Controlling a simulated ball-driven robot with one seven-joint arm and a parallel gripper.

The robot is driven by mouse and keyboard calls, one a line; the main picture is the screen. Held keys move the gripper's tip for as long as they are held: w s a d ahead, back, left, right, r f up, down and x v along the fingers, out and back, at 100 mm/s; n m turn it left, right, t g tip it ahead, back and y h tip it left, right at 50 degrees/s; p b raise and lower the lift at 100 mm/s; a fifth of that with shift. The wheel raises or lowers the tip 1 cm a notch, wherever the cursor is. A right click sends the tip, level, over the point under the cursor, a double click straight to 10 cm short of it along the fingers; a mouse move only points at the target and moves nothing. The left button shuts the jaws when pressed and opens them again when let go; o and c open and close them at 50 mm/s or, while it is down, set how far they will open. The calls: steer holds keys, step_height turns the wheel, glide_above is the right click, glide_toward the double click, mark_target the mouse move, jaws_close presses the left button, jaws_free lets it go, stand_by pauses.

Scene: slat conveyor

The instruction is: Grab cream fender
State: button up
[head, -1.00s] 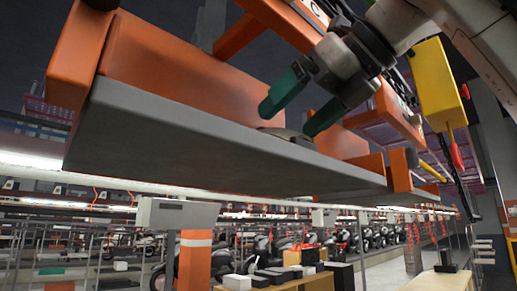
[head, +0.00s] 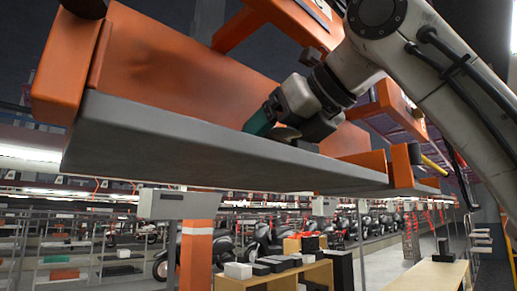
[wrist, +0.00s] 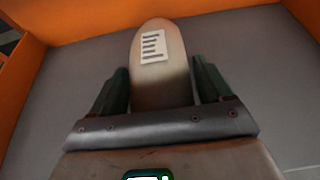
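The cream fender (wrist: 160,85) is a long, rounded piece with a white barcode label on its upper face. It lies on a grey shelf surface inside orange walls. In the wrist view my gripper (wrist: 160,82) has one dark green finger on each side of it, with narrow gaps at the tips, so it looks open around the fender. In the head view my gripper (head: 275,127) is down at the shelf, and only a small part of the fender (head: 287,133) shows beside the green finger. The other finger is mostly hidden there.
The grey shelf (head: 150,140) has a raised orange back panel (head: 170,60) and an orange end block (head: 70,65). Orange brackets (head: 400,165) stand at its right. Below are a wooden bench with boxes (head: 270,277), racks and motorcycles.

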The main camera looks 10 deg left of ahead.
steer(key=c, duration=0.9)
steer(key=shift+c, duration=0.2)
steer(key=shift+r, duration=0.1)
